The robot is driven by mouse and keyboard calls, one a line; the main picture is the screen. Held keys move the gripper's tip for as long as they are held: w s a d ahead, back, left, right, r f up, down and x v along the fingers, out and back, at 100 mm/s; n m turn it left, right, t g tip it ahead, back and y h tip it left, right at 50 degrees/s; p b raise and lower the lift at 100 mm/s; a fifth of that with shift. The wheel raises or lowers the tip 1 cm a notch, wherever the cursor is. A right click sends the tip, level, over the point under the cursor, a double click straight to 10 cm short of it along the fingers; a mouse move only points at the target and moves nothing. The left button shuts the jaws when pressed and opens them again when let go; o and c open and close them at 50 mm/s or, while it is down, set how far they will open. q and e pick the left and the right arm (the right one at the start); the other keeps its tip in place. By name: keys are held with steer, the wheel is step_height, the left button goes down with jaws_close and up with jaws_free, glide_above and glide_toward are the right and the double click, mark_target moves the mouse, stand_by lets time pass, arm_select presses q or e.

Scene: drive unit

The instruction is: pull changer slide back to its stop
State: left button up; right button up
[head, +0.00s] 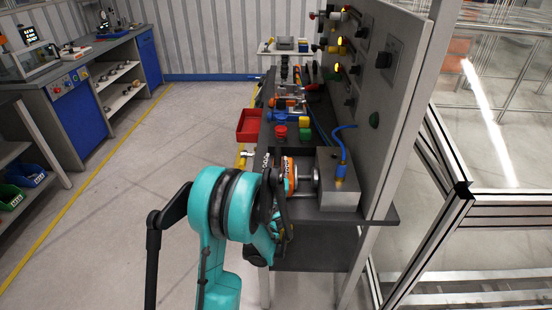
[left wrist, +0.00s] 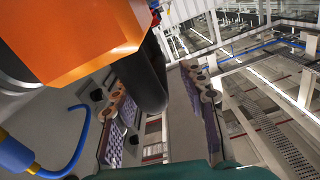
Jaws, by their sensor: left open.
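The drive unit is a grey metal block (head: 339,186) on the bench, with a blue hose fitting on top. An orange and silver round part (head: 288,172) sits at its left side; I cannot tell which part is the changer slide. My left gripper (head: 284,205) is at this round part, partly hidden by my own teal wrist. In the left wrist view my left gripper (left wrist: 160,122) is open, its two purple-padded fingers apart. A large orange block (left wrist: 75,35) and a dark cylinder (left wrist: 143,78) are close to the fingers. Contact cannot be told. My right gripper is not in view.
A tall grey panel (head: 405,110) with knobs stands along the bench's right side. A blue hose (head: 337,140) rises from the unit. The floor (head: 125,170) on the left is clear.

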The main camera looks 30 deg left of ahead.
mark_target(275, 169)
arm_select(q)
steer(key=shift+v, duration=2.35)
steer(key=shift+s+r, duration=0.1)
steer(key=shift+r, duration=0.15)
steer(key=s+d+f+m+g+h, duration=0.1)
steer(key=s+d+g+h, duration=0.3)
steer(key=s+d, duration=0.8)
steer(key=s+d+f+m+g+h, duration=0.1)
steer(key=s+d+m+g+h, duration=0.2)
steer(key=s+d, duration=0.9)
steer(key=g+h, duration=0.1)
steer(key=h, duration=0.1)
steer(key=shift+s+d+h, duration=0.2)
steer(key=shift+d+h, duration=0.1)
steer(key=shift+d, duration=0.05)
